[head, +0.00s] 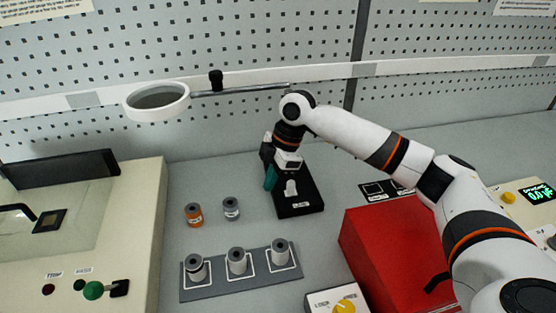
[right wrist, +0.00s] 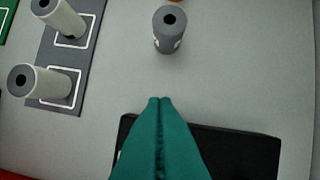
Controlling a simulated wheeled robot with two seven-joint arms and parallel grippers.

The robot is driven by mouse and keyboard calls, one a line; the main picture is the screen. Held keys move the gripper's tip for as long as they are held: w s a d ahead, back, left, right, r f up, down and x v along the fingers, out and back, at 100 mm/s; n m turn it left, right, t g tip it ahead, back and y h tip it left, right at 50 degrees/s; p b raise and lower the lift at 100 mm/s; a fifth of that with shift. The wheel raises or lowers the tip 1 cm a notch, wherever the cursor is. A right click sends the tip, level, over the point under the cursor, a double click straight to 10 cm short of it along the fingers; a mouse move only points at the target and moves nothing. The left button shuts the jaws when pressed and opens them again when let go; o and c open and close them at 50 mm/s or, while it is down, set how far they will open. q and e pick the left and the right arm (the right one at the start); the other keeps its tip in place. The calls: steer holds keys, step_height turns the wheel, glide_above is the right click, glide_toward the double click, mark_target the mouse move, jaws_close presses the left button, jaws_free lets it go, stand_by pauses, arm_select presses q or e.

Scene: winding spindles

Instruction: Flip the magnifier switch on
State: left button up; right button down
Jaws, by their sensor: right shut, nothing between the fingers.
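The magnifier has a white ring head (head: 157,101) at the upper left of the head view, on a thin metal arm. Its black base (head: 300,206) stands on the bench and carries a pale switch lever (head: 291,188). My right gripper (head: 270,180), with teal fingers, points down at the left edge of this base, close to the switch. It is shut and empty. In the right wrist view its fingertips (right wrist: 160,102) lie in front of the black base (right wrist: 245,150); the switch does not show there. I cannot tell whether the fingers touch the base. My left gripper is out of view.
An orange spool (head: 194,214) and a grey spool (head: 231,208) stand left of the base. A grey rack (head: 240,276) holds three pale spools in front. A red box (head: 390,255) is at right, a cream machine (head: 140,230) at left. Some bench between is clear.

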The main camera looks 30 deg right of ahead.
mark_target(291, 187)
steer(key=d, duration=0.1)
steer(key=d+f+p, duration=0.1)
steer(key=shift+s+d+f, duration=0.1)
steer(key=shift+d, duration=0.2)
steer(key=shift+s+d, duration=0.1)
steer(key=shift+d, duration=0.4)
